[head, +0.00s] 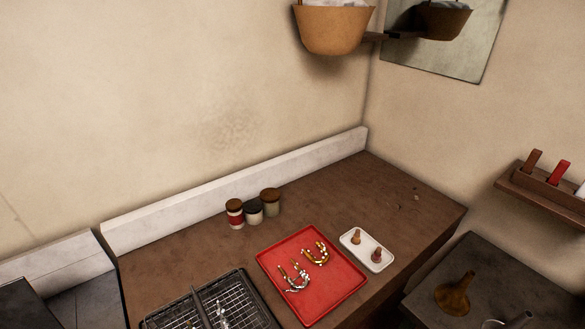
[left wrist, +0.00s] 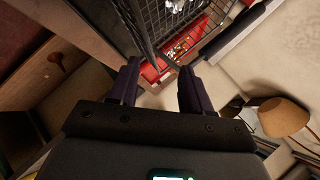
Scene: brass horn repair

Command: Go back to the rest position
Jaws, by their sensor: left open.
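My left gripper (left wrist: 160,78) shows in the left wrist view with its two dark fingers apart and nothing visible between them. Beyond the fingertips lie a dark wire rack (left wrist: 185,18) and a red surface, likely the red tray (left wrist: 152,72), apart from the fingers. Neither gripper shows in the head view, and my right gripper is in neither view.
On the brown bench (head: 330,205), the red tray (head: 320,303) holds U-shaped brass and silvery pieces. Beside it are a white dish (head: 350,236) with two small brown pieces, several jars (head: 253,212) and a wire rack (head: 180,312). A tan basket (head: 333,30) hangs above.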

